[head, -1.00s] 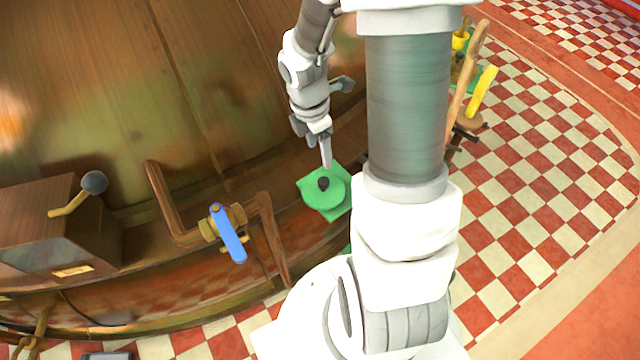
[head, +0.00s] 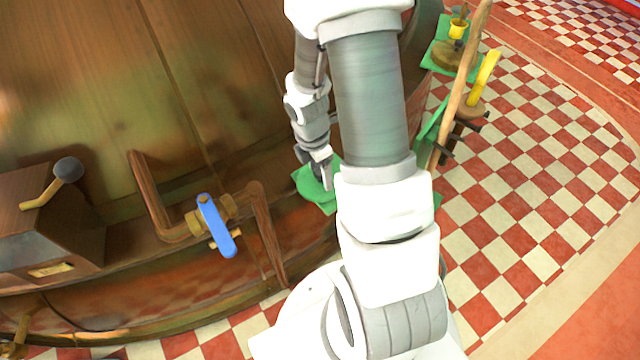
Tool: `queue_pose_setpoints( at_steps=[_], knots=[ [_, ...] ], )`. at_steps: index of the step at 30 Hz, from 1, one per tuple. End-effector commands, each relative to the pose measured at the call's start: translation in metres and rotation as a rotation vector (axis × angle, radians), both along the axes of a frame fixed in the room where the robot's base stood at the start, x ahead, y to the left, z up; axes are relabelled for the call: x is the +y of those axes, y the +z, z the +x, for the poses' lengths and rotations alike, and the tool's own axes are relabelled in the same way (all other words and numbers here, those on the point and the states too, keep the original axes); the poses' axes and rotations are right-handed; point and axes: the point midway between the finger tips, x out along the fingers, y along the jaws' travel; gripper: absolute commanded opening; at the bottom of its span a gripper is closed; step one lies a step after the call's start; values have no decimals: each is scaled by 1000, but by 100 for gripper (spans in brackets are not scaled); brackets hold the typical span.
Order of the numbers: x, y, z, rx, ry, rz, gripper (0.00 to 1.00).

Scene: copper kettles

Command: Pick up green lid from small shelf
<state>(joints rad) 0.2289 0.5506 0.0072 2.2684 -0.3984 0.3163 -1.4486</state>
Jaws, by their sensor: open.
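The green lid (head: 313,186) lies on the small green shelf (head: 328,208) beside the copper kettle. My gripper (head: 320,180) is over the lid and covers its middle, so its dark knob is hidden. The fingers point down and the gripper is open. I cannot tell whether the fingers are around the knob or touching it. My own arm hides the right part of the shelf.
The large copper kettle (head: 150,90) fills the left. A valve with a blue handle (head: 216,226) and a box with a lever (head: 50,220) stand out from it. A wooden pole (head: 460,85) and a yellow-handled item (head: 484,80) are at the right. The checkered floor (head: 540,190) is clear.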

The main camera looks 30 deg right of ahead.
Motion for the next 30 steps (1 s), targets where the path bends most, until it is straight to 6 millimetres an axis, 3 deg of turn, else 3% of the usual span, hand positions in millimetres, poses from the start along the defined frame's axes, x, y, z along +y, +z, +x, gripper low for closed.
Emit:
queue_pose_setpoints(
  at_steps=[7,19,30],
  knots=[
    [0,-3,1,-2,0,0,73],
    [0,-3,1,-2,0,0,1],
    [0,-2,1,-2,0,0,0]
  ],
)
